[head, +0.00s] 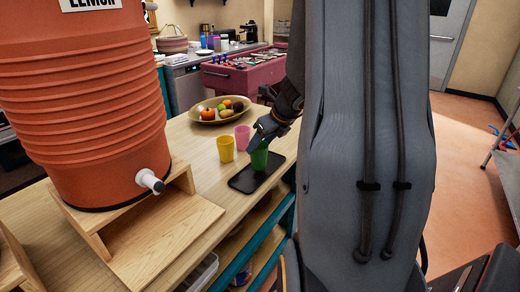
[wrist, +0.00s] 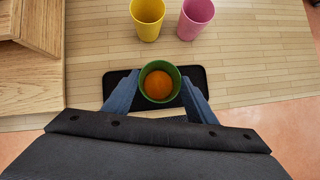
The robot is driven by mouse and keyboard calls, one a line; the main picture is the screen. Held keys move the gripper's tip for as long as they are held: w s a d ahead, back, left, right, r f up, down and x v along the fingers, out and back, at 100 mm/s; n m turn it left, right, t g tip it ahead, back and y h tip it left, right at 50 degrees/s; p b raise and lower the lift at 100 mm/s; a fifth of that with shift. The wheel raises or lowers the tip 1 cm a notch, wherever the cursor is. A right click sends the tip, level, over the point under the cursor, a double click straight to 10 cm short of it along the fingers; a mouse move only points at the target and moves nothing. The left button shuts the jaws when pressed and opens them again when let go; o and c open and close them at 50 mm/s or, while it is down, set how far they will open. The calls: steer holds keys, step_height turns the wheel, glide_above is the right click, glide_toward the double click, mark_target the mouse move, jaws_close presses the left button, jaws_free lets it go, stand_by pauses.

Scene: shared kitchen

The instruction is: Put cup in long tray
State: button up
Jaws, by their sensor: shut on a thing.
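My gripper (head: 259,143) is shut on the green cup (head: 259,160), one finger on each side of it. The cup is upright, and in the wrist view the green cup (wrist: 144,76) has something round and orange inside. The long tray (head: 241,184) is black and flat and lies on the wooden counter. The long tray also shows in the wrist view (wrist: 196,77), behind and on both sides of the cup. The cup is over the tray; I cannot tell whether its base touches it.
A yellow cup (head: 225,149) and a pink cup (head: 242,137) stand on the counter (head: 195,158) beyond the tray. A fruit bowl (head: 204,118) is farther back. A big orange dispenser (head: 85,110) on a wooden stand (head: 165,235) fills the left.

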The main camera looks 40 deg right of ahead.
steer(key=shift+f, duration=0.75)
steer(key=shift+f, duration=0.15)
steer(key=o, duration=1.6)
